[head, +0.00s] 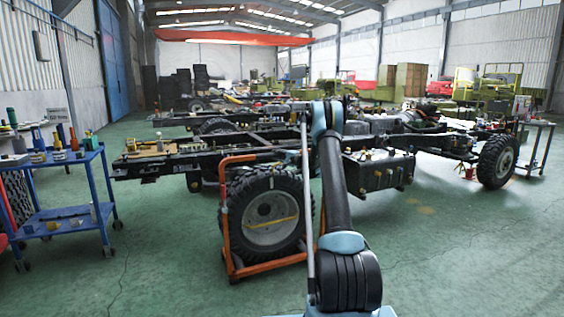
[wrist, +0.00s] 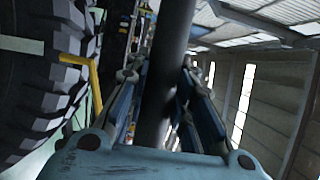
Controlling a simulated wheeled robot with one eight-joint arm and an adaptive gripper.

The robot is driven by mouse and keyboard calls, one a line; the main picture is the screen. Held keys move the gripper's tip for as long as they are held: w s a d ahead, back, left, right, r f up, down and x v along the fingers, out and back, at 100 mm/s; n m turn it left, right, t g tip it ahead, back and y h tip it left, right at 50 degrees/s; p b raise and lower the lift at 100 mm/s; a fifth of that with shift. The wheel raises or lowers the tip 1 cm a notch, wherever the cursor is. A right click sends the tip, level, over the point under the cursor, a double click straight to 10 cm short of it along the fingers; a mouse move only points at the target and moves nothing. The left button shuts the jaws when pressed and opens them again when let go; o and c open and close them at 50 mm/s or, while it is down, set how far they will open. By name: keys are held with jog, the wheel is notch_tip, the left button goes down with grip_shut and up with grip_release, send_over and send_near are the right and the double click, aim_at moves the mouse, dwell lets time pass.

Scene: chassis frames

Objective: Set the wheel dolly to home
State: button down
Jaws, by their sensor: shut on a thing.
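The wheel dolly (head: 236,262) is an orange frame on the green floor, left of my arm in the head view. It carries a large upright black tyre (head: 233,205) with a pale hub and a yellow bar across it. The tyre (wrist: 65,105) and a yellow strip (wrist: 95,88) fill the left of the wrist view. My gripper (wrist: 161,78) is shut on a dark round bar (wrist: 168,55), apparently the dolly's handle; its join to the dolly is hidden. In the head view my arm hides the gripper and part of the dolly's right side.
A blue cart (head: 75,212) with tools and bottles stands at the left. Long truck chassis frames (head: 190,160) lie close behind the dolly, with a wheel (head: 498,162) at the right. A small metal stand (head: 540,140) is at the far right. The floor in front is clear.

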jog(key=shift+w+a, duration=0.2)
jog(key=shift+w, duration=0.45)
jog(key=shift+w+a, duration=0.2)
jog(key=shift+w, duration=0.4)
jog(key=c, duration=1.4)
grip_release()
jog(key=shift+w+f, duration=0.1)
jog(key=shift+f, duration=0.05)
jog(key=shift+o, duration=0.2)
jog(key=shift+d, duration=0.1)
jog(key=v, duration=1.2)
